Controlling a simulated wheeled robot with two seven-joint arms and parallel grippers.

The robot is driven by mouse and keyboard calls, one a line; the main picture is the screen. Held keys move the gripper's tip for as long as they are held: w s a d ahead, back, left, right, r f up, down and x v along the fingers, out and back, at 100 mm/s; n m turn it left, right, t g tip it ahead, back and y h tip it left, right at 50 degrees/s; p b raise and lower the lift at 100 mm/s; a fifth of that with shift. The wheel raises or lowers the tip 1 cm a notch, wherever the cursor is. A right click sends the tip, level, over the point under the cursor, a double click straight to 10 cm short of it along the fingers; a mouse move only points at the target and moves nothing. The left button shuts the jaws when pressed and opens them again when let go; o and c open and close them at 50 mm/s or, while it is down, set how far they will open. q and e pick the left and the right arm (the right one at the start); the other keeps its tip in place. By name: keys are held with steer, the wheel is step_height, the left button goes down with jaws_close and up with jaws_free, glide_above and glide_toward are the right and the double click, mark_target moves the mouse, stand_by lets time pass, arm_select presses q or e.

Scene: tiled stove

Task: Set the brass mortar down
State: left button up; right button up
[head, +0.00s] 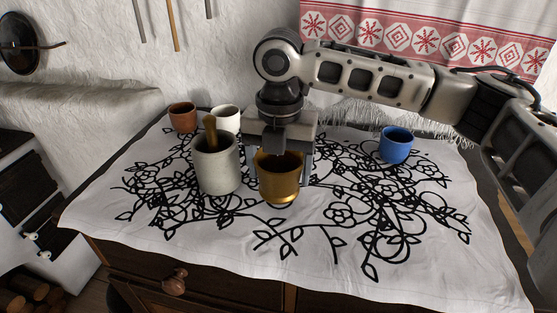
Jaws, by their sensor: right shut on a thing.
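The brass mortar (279,185) is a gold-coloured cup in the middle of the head view, over the embroidered white cloth. My right gripper (280,150) points down at it from above and is shut on it; the gripper hides part of its rim. I cannot tell whether the mortar's base touches the cloth. My left gripper is not in view.
A grey-white mortar (216,168) with a wooden pestle (210,132) stands close on the left. Behind it are a brown cup (183,117) and a white cup (226,119). A blue cup (396,145) stands at right. The cloth's front (330,255) is clear.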

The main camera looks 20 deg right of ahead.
steer(key=shift+f, duration=0.9)
steer(key=shift+a, duration=0.1)
steer(key=o, duration=1.9)
steer(key=shift+s+f, duration=0.1)
steer(key=shift+f, duration=0.15)
